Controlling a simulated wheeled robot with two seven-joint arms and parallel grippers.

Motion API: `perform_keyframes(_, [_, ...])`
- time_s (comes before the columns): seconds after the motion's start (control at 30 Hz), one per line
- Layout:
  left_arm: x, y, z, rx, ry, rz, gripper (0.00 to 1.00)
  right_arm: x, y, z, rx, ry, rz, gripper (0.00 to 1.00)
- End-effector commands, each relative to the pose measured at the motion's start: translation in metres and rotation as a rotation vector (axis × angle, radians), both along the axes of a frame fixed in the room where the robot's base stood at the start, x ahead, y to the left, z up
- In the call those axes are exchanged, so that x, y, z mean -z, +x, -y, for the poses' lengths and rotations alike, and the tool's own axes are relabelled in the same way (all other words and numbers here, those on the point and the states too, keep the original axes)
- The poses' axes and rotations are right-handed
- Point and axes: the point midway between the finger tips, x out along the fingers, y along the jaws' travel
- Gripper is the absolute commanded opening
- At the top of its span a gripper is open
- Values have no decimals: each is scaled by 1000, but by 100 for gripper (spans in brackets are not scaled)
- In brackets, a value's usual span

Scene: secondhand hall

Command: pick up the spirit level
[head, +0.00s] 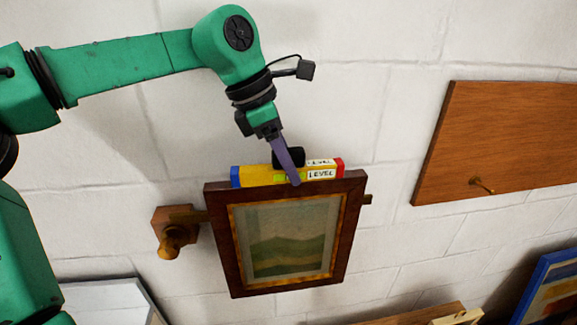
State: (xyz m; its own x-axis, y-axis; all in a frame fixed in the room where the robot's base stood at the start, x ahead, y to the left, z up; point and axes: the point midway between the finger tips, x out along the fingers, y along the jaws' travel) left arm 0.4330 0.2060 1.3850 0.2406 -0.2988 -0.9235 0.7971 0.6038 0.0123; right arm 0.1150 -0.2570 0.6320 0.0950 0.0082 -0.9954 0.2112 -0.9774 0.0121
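The spirit level (258,174) is yellow with a blue end at the left, a red end at the right and white "LEVEL" labels. It lies along the top edge of a dark wooden picture frame (218,240) on the wall. My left gripper (291,176) comes down from above at the level's middle. One purple finger crosses in front of the level, over its greenish vial. The other finger is not clearly seen, so I cannot tell whether the gripper grips the level. A black part (289,156) shows just behind the level. My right gripper is out of view.
The white block wall (370,60) is close behind. A wooden knob (170,245) sticks out left of the frame. A wooden board (505,135) with a peg (482,185) hangs at the right. More framed pieces (552,290) stand along the bottom.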

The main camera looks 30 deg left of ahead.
Motion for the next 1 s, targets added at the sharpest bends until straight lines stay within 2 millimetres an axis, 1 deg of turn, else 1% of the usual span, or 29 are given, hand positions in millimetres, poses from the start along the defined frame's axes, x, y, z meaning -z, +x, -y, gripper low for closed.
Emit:
perform_keyframes(0.03, [0,0,0,0,0,0,25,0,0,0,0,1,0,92])
perform_keyframes(0.07, [0,0,0,0,0,0,14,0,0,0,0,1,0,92])
perform_keyframes(0.1, [0,0,0,0,0,0,0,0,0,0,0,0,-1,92])
perform_keyframes(1.0, [0,0,0,0,2,-1,0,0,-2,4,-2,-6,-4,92])
